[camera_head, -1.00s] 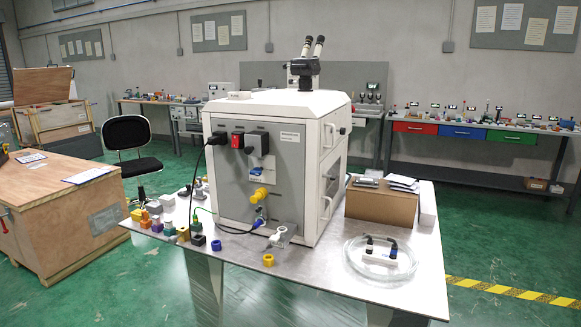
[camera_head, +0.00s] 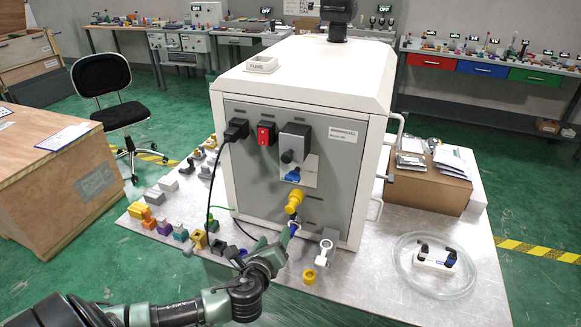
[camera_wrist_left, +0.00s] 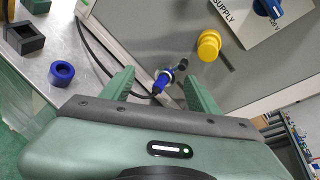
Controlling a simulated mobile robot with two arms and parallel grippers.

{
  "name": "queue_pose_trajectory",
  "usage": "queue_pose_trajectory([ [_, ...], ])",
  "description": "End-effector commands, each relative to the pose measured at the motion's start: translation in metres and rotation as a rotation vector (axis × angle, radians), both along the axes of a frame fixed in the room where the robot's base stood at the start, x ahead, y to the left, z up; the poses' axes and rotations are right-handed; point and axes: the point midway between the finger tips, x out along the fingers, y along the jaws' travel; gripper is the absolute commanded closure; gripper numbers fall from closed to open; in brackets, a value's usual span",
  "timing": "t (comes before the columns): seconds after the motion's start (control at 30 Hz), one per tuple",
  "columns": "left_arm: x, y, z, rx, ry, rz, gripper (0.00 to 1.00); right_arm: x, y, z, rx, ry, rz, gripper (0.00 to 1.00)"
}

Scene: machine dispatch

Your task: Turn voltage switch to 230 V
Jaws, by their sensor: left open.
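The machine's grey panel (camera_head: 255,180) faces me. The voltage switch is a blue knob (camera_head: 293,175) on a white label plate; it also shows at the top right of the left wrist view (camera_wrist_left: 269,8), partly cut off, with "SUPPLY" and part of a voltage marking beside it. Its exact setting cannot be read. My left gripper (camera_head: 285,243) is low in front of the panel, below the knob and apart from it. In the left wrist view its fingers (camera_wrist_left: 160,88) are spread, with a blue cable connector (camera_wrist_left: 162,80) showing between them.
A yellow cap (camera_head: 295,198) sticks out of the panel between gripper and knob. A black plug (camera_head: 236,130), a red switch (camera_head: 266,133) and a grey box (camera_head: 295,143) sit above. Cables hang at the left. Small parts and a grey fitting (camera_head: 327,247) lie on the table.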

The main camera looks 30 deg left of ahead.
Motion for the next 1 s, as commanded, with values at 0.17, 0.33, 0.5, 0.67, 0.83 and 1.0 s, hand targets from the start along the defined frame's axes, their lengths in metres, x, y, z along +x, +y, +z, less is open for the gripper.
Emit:
queue_pose_trajectory([
  [0.17, 0.023, -0.001, 0.111, 0.49, -0.092, -0.188, 0.4, -0.009, -0.011, 0.017, -0.013, 0.013, 0.0, 0.64],
  [0.33, 0.031, -0.004, 0.142, 0.665, -0.119, -0.232, 0.4, -0.02, -0.02, 0.021, -0.026, 0.029, -0.001, 0.64],
  [0.5, 0.054, 0.001, 0.144, 0.67, -0.12, -0.231, 0.4, -0.019, -0.022, 0.029, -0.028, 0.029, -0.001, 0.64],
  [0.67, 0.08, 0.007, 0.144, 0.666, -0.12, -0.231, 0.4, -0.013, -0.015, 0.037, -0.019, 0.019, -0.002, 0.64],
  [0.83, 0.097, 0.012, 0.141, 0.667, -0.118, -0.231, 0.4, -0.007, -0.004, 0.04, -0.006, 0.01, -0.003, 0.64],
  [1.0, 0.103, 0.013, 0.14, 0.665, -0.118, -0.233, 0.4, -0.008, -0.003, 0.041, -0.004, 0.011, -0.001, 0.64],
])
